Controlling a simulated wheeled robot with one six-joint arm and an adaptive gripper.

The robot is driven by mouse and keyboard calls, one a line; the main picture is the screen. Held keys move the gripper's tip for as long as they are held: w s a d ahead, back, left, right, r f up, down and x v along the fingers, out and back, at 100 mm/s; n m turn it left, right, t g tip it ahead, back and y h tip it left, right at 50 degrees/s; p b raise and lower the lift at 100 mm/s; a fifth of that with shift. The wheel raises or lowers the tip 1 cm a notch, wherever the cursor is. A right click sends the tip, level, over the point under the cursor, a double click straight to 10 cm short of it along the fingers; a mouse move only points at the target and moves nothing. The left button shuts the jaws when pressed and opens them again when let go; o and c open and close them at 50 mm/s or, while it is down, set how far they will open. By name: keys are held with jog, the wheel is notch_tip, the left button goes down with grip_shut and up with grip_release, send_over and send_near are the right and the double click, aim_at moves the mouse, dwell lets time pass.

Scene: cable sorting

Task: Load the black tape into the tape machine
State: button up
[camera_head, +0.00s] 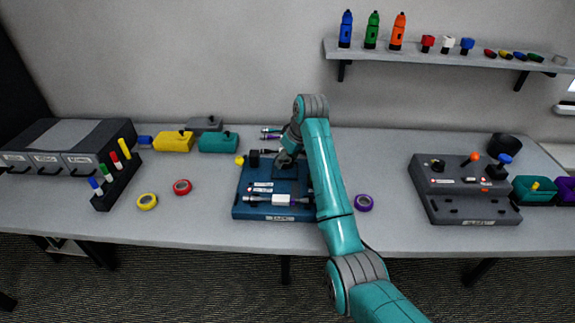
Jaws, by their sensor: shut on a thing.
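My gripper (286,159) is low over the back part of the blue machine (242,206), at a dark square area on its top. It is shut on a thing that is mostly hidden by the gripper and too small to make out. A small black piece (254,158) shows at the machine's back left, beside a yellow knob (240,160); I cannot tell whether it is the black tape. A white piece with dark and purple ends (283,200) lies across the machine's front. The front label is too small to read surely.
Yellow (147,202), red (182,187) and purple (364,203) tape rolls lie on the table (390,228). A grey machine (465,210) with a black roll (505,145) behind it stands right. Marker rack (112,190) and drawers (70,135) stand left. A shelf (450,58) hangs above.

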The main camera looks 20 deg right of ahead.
aim_at(284, 171)
jog(key=shift+f, duration=1.4)
jog(key=shift+a+f, duration=0.1)
jog(key=shift+f, duration=0.1)
jog(key=o, duration=1)
jog(key=shift+o, duration=0.2)
jog(key=shift+r, duration=0.15)
jog(key=v, duration=1.2)
